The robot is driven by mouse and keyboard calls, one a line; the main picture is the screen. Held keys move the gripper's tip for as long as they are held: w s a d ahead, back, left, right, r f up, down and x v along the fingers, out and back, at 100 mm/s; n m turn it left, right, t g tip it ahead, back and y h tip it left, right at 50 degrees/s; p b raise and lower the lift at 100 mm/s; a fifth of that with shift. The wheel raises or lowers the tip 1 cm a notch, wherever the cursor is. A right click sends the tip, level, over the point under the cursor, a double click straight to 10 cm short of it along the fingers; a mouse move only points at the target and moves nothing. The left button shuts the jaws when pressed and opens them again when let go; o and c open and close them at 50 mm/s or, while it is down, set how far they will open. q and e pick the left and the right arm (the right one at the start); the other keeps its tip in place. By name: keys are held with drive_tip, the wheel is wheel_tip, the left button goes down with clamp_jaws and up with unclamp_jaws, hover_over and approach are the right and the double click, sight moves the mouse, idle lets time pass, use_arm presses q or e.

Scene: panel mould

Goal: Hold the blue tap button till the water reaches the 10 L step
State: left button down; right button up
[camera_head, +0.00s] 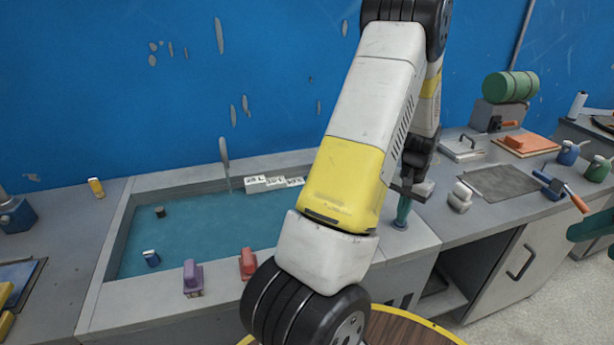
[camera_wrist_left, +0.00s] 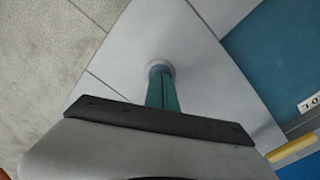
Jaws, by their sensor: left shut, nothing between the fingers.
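My left gripper (camera_head: 402,218) is shut and empty, pointing down at the counter right of the basin. Its green fingers (camera_wrist_left: 162,92) also show in the left wrist view. Their tips are over a small round blue-grey button (camera_wrist_left: 160,67) and appear to meet it; the fingers hide most of it, so I cannot tell how far it is pressed. The basin (camera_head: 118,245) holds teal water (camera_head: 205,228). White labelled steps (camera_head: 272,183) stand at its back edge, with faces showing above the water. Their small numbers are hard to read. My right gripper is not in view.
A purple block (camera_head: 192,278) and a red block (camera_head: 248,264) sit on the basin's front rim. A white clamp-like item (camera_head: 460,197) stands right of my gripper. A round wooden top (camera_head: 405,330) is in front. My left arm hides the basin's right part.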

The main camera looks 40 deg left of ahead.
use_arm(q)
drive_tip(key=shift+r, duration=3.5)
